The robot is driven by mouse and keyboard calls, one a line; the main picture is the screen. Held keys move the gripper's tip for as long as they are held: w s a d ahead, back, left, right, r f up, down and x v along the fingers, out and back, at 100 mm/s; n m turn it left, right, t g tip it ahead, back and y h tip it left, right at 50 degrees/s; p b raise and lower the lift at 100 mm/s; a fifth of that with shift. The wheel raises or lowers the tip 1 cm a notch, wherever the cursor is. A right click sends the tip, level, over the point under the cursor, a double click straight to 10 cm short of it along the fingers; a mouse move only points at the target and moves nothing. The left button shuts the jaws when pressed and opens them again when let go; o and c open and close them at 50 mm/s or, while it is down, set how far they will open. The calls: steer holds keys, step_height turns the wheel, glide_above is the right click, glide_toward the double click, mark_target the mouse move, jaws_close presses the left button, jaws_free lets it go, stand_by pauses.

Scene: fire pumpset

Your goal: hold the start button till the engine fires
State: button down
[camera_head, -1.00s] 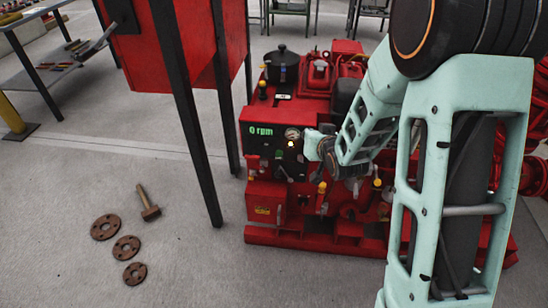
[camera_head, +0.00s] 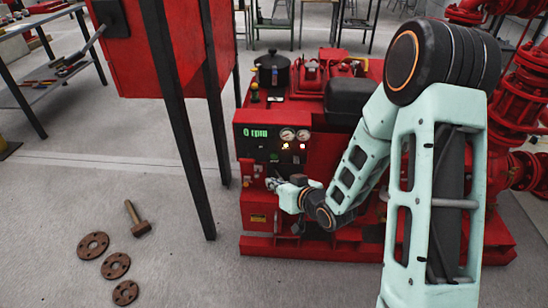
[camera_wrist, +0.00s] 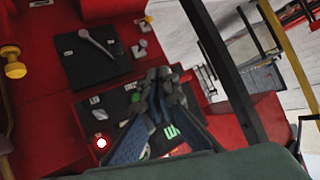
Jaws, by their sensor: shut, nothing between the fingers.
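The red pumpset engine (camera_head: 320,215) carries a black control panel (camera_head: 250,148) with a green display reading 0 rpm. In the wrist view, the green display (camera_wrist: 170,131) and a bright red-white lamp (camera_wrist: 101,143) lie near my fingers. My gripper (camera_head: 270,183) is shut and empty, just below the panel in the head view. Its fingertips also show in the wrist view (camera_wrist: 160,74). I cannot make out which part is the start button, or whether the fingers touch anything.
A black plate with a grey lever (camera_wrist: 97,42) lies beside the panel in the wrist view. A red cabinet (camera_head: 160,45) on dark legs (camera_head: 183,130) stands left of the engine. Rusty flanges (camera_head: 93,245) and a bolt (camera_head: 137,219) lie on the floor, which is otherwise clear there.

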steer(key=w+p, duration=0.1)
steer(key=w, duration=0.7)
steer(key=shift+d, duration=0.15)
stand_by(1.2)
steer(key=shift+w, duration=0.4)
steer(key=shift+w, duration=0.45)
stand_by(1.5)
steer(key=shift+s, duration=0.1)
stand_by(1.7)
steer(key=shift+s, duration=0.75)
steer(key=shift+s, duration=0.15)
steer(key=shift+s+b, duration=0.65)
steer(key=shift+s, duration=1.75)
